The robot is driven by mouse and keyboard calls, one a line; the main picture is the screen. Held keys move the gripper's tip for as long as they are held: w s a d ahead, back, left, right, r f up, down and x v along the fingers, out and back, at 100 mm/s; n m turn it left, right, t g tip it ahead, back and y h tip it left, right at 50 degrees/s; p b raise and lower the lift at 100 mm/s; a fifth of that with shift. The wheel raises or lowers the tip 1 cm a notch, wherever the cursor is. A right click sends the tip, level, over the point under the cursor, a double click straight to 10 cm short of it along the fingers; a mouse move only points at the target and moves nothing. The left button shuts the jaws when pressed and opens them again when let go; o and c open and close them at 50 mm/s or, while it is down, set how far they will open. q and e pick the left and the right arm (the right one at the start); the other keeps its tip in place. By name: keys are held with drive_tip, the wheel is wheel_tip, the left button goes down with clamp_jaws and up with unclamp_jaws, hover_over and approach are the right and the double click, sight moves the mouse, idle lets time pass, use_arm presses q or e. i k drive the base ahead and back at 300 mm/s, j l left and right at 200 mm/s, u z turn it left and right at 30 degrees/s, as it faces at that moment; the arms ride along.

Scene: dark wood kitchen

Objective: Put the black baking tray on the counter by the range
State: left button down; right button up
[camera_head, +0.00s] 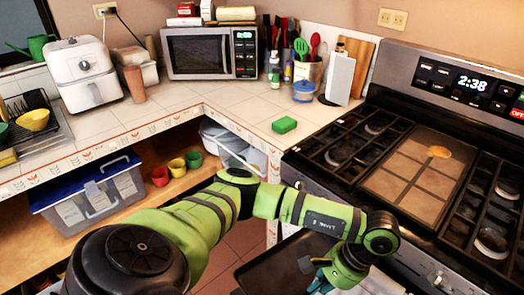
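The black baking tray (277,264) is low in the picture, below counter height in front of the range, partly hidden by my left arm and cut off by the bottom edge. My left gripper (314,272) is at the tray's right part, overlapping it in the picture. Its fingers are small and partly hidden, so I cannot tell whether they are closed on the tray. The tiled counter (245,108) by the range (345,165) has bare space around a green sponge (284,125). My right gripper is not in view.
A microwave (208,54) is in the corner. Open shelves below hold bins and cups (177,165). The range top has grates and a griddle (415,170).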

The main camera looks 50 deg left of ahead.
sight(254, 103)
drive_tip(key=j, duration=1.95)
